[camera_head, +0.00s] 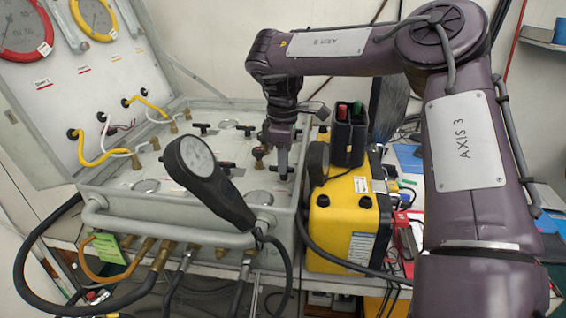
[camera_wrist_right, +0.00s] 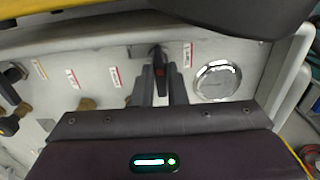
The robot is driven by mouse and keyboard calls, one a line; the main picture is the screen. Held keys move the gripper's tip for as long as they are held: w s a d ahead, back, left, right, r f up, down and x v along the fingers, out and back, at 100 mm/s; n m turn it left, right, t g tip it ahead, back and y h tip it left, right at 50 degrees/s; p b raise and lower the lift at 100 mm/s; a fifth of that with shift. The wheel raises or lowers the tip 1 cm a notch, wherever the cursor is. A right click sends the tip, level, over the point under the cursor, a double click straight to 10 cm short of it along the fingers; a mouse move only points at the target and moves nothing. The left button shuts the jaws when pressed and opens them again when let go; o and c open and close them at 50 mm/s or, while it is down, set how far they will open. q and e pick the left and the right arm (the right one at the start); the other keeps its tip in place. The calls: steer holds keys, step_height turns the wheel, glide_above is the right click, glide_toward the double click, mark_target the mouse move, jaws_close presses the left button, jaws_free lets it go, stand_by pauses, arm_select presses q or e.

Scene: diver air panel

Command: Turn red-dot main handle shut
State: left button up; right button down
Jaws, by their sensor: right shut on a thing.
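The grey air panel (camera_head: 130,203) lies in an open case in the head view, with several black T-handles on its face. My right gripper (camera_head: 283,166) reaches down onto the panel's right side. In the right wrist view, its two fingers (camera_wrist_right: 161,88) are shut on a black handle (camera_wrist_right: 158,56) with a red mark, the red-dot main handle. The handle runs roughly in line with the fingers there. Its lower part is hidden between them. In the head view the fingers mostly cover this handle. My left gripper is not in view.
A black hand-held gauge (camera_head: 205,175) stands over the panel's front, left of my gripper. A yellow box (camera_head: 343,217) with a black holder (camera_head: 349,137) stands close on the right. A round chrome-rimmed gauge (camera_wrist_right: 217,81) sits beside the handle. Hoses hang along the front.

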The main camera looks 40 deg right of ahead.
stand_by(0.5)
steer(key=c, duration=1.5)
jaws_free()
steer(key=shift+o, duration=0.2)
steer(key=shift+r, duration=0.1)
step_height(320, 180, up, 6)
steer(key=shift+r+p, duration=0.25)
steer(key=shift+p, duration=0.3)
steer(key=shift+r, duration=0.55)
